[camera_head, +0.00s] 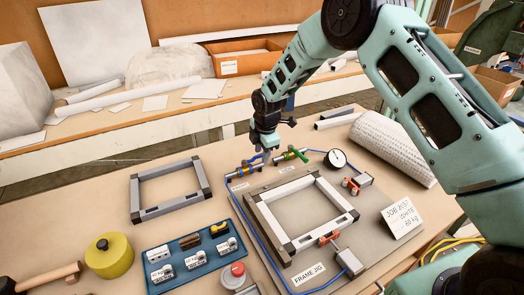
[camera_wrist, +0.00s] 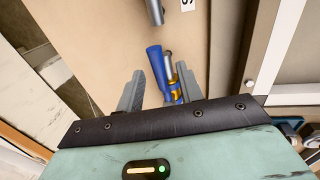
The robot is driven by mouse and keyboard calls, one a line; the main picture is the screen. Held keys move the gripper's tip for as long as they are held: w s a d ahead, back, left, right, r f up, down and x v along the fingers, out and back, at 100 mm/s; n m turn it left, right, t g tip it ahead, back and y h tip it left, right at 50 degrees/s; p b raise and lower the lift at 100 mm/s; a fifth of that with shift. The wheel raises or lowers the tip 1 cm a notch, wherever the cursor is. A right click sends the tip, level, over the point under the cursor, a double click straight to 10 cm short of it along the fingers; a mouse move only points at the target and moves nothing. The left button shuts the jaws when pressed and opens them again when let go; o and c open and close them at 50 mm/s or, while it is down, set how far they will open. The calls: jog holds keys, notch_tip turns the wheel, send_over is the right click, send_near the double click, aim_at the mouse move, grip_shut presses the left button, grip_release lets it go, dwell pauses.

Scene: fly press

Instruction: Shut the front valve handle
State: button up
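A small brass valve (camera_head: 244,170) with a blue handle (camera_head: 256,157) sits at the back left of the frame jig. A second valve with a green handle (camera_head: 300,155) sits to its right. Small labels lie by the valves, but I cannot read which is front. My gripper (camera_head: 264,149) points down above the blue-handled valve. In the wrist view my gripper (camera_wrist: 160,70) is open, its two grey fingers apart. The blue handle (camera_wrist: 157,68) shows between them, beside the brass valve body (camera_wrist: 175,93). I cannot tell whether a finger touches it.
The frame jig (camera_head: 262,240) holds a grey frame, with red-tipped clamps and a dial gauge (camera_head: 336,159) around it. A loose frame (camera_head: 168,190) lies left, near a blue tray (camera_head: 158,252) and a yellow round container (camera_head: 109,257). A job card (camera_head: 403,218) stands right.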

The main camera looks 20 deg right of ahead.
jog(key=shift+f, duration=0.15)
grip_shut()
